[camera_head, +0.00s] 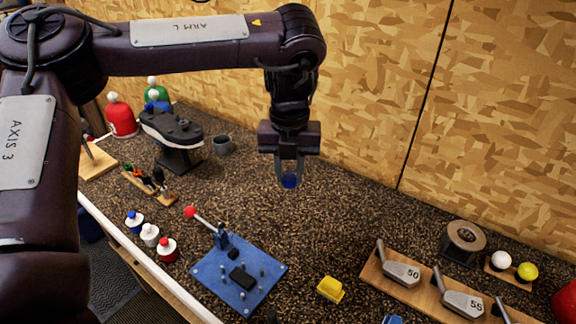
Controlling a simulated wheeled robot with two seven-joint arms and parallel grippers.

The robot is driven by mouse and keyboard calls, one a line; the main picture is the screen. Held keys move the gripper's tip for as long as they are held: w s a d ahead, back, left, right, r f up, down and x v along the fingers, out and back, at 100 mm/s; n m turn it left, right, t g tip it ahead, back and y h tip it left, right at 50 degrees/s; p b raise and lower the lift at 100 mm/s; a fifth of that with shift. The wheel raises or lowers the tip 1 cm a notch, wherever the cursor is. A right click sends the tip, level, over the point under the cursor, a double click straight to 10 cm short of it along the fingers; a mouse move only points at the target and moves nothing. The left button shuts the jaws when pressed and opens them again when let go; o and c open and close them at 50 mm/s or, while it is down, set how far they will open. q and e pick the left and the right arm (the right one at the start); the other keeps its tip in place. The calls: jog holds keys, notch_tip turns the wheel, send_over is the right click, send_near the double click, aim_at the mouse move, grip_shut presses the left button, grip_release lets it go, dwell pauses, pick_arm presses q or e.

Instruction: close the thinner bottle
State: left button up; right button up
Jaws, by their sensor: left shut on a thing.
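My left gripper (289,180) reaches in from the upper left and points down above the back middle of the bench. It is shut on a small round blue thing (289,182), which looks like a cap and sits between the fingertips, clear of the bench. Small bottles stand upright near the left front edge: one with a blue top (134,219), one all white (150,234) and one with a red top (167,248). No label is readable, so I cannot tell which is the thinner bottle. My right gripper is not in view.
A blue plate with a red-knobbed lever (240,278) lies at front centre. A yellow block (330,289) is to its right. A wooden rack with club heads (400,272) stands at right. A dark machine (172,130) stands at left. The bench below my gripper is clear.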

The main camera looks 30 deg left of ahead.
pick_arm(q)
jog(key=n, duration=0.2)
jog(key=s+n, duration=0.1)
jog(key=n, duration=0.2)
jog(key=d+n, duration=0.1)
jog(key=n, duration=0.1)
jog(key=shift+s+d+r, duration=0.1)
jog(key=shift+s, duration=0.15)
jog(key=s+d+n, duration=0.1)
jog(key=n, duration=0.6)
jog(key=s+d+n, duration=0.1)
jog(key=n, duration=0.6)
jog(key=s+n, duration=0.2)
jog(key=n, duration=0.5)
jog(key=shift+d+r+b, duration=0.3)
jog(key=shift+d, duration=0.1)
